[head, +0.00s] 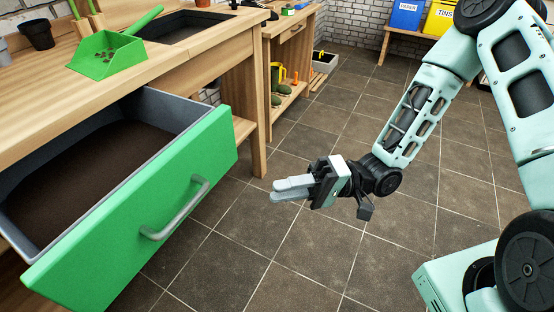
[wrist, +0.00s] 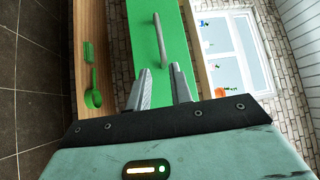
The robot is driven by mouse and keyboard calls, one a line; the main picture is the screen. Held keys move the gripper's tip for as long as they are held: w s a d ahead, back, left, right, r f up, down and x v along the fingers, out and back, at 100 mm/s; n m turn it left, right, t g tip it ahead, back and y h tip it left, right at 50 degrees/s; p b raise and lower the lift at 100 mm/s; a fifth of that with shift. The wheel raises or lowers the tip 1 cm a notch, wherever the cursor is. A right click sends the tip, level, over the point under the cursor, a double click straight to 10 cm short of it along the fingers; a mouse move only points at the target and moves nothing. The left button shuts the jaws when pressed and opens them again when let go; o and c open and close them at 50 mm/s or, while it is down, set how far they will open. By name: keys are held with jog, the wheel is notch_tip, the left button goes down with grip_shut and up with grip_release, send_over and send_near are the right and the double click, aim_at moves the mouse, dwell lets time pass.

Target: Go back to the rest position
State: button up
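My gripper (head: 274,190) hangs in free air over the tiled floor, to the right of the open drawer. Its two fingers are apart with nothing between them, as the wrist view (wrist: 161,72) shows. My arm reaches in from the right. The drawer's green front (head: 140,215) is pulled out from the wooden bench, with dark soil-like fill inside. Its grey bar handle (head: 178,212) is apart from my fingers. In the wrist view the handle (wrist: 160,40) shows sideways on the green front, beyond the fingertips.
A green dustpan-like scoop (head: 105,55) and a dark pot (head: 37,35) are on the wooden bench (head: 165,62). A second bench with green boots (head: 282,83) stands behind. Blue (head: 407,14) and yellow (head: 440,17) bins are at the back. The floor (head: 300,245) around my gripper is clear.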

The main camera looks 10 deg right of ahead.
jog(key=w+f+n+t+h, duration=0.4)
jog(key=w+h, duration=0.2)
jog(key=h, duration=0.6)
jog(key=s+d+r+n+g+h+p, duration=0.1)
jog(key=s+d+r+h, duration=0.15)
jog(key=s+r, duration=0.55)
jog(key=s+d+r+g+h, duration=0.15)
jog(key=s+r+h, duration=0.3)
jog(key=s, duration=0.45)
notch_tip(320, 180, up, 18)
jog(key=p, duration=1.8)
jog(key=shift+r, duration=0.25)
